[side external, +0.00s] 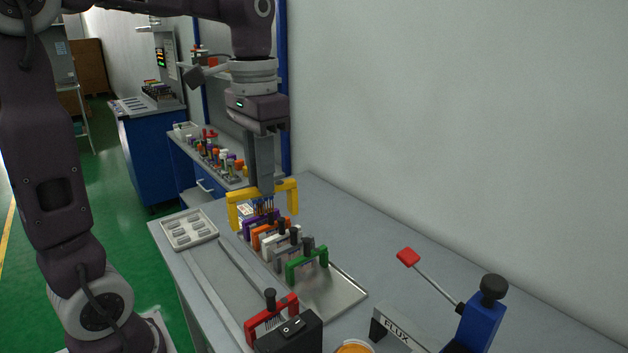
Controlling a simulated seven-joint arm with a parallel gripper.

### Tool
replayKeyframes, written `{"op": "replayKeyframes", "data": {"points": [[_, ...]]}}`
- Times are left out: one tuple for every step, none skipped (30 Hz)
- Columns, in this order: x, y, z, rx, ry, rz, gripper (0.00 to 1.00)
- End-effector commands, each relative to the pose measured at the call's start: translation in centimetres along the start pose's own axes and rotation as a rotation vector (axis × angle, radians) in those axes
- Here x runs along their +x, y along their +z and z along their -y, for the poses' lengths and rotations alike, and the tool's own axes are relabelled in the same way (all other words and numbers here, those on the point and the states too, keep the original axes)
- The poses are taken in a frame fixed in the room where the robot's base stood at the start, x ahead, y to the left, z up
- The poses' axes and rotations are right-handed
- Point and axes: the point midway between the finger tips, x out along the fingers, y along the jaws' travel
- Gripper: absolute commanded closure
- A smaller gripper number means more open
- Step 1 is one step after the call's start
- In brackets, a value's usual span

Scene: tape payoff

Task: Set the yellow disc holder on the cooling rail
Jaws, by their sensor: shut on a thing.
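The yellow disc holder (234,209) is a bridge-shaped frame with two legs and a row of thin dark discs or pins beneath it. My gripper (266,188) is shut on its top bar and holds it upright at the far end of a row of holders. The purple holder (249,227) is close below and partly hidden. A metal tray or rail (340,294) carries the row; another long, low rail (226,271) runs beside it on the left. I cannot tell which is the cooling rail, nor whether the yellow holder touches anything below.
Orange, white, grey and green (308,262) holders stand in the row towards the camera. A red holder (266,314) stands by a black switch box (290,336). A pale compartment tray (188,229) lies at left. A blue lever device (481,318) stands at right.

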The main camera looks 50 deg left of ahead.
Motion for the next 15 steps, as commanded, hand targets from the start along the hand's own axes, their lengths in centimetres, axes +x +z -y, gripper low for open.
{"op": "replayKeyframes", "data": {"points": [[0.1,0.7,0.7,-0.047,0.001,0.000,1.00],[0.2,1.1,1.1,-0.075,0.001,-0.001,1.00],[0.3,1.6,1.6,-0.112,0.002,-0.002,1.00],[0.3,1.9,1.9,-0.138,0.002,-0.002,1.00],[0.4,2.3,2.2,-0.165,0.003,-0.002,1.00],[0.7,2.7,2.5,-0.192,0.004,-0.001,1.00],[1.4,2.6,2.4,-0.185,0.005,0.002,1.00],[2.0,2.6,2.4,-0.182,0.005,0.003,1.00],[2.8,2.6,2.3,-0.181,0.005,0.003,1.00],[3.3,2.6,2.3,-0.180,0.005,0.004,1.00],[3.9,2.6,2.3,-0.180,0.005,0.004,1.00],[4.9,2.6,2.3,-0.179,0.005,0.005,1.00],[5.6,2.6,2.3,-0.179,0.005,0.004,1.00],[6.3,2.6,2.3,-0.178,0.005,0.004,1.00],[7.5,2.6,2.3,-0.178,0.006,0.007,1.00]]}}
